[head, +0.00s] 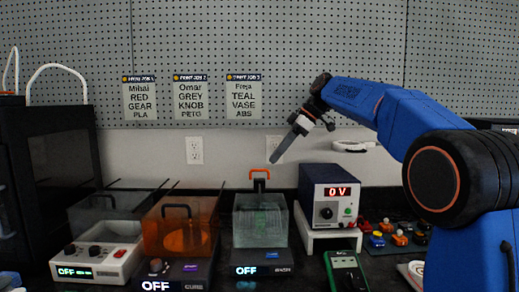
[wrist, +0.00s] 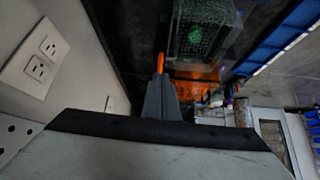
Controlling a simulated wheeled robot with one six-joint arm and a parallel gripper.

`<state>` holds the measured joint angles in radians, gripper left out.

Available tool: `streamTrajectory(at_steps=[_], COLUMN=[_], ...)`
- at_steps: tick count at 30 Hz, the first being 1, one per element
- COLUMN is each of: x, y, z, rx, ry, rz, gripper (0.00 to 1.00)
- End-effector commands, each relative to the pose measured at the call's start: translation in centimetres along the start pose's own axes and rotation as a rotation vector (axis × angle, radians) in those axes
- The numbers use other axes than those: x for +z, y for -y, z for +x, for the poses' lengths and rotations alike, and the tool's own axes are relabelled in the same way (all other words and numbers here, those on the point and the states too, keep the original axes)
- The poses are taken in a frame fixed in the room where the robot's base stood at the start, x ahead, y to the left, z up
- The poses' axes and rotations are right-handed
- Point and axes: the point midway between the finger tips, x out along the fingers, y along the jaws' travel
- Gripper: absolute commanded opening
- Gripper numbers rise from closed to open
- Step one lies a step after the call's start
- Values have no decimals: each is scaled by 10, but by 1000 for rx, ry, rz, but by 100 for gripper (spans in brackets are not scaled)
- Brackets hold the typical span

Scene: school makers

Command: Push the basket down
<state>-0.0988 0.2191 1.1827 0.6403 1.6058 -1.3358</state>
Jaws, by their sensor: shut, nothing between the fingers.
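The basket's orange handle (head: 260,171) stands up on a dark stem above the clear tank of the wash unit (head: 262,270). The basket's body is hard to make out inside the greenish tank. My gripper (head: 272,161) is shut and empty, pointing down and left, with its tips just above and right of the handle. In the wrist view, the shut fingers (wrist: 160,82) end close to the orange handle (wrist: 160,62). I cannot tell whether they touch. The tank (wrist: 205,35) shows beyond, with a green pattern inside.
The orange cure unit (head: 180,226) stands left of the wash unit, and a power supply (head: 331,194) reading 0 V stands right on a white stand. A wall outlet (head: 194,150) and a pegboard are behind. A green meter (head: 346,272) lies in front.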

Motion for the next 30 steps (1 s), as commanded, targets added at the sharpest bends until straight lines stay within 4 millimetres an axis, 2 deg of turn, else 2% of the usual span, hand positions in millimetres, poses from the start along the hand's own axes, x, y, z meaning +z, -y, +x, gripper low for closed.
streamTrajectory(at_steps=[5,21,30], x=[0,0,0], y=[-1,-2,0], z=[-26,-131,-163], rx=[3,4,1], ry=[0,0,0], rz=[-1,-1,-1], gripper=[0,0,0])
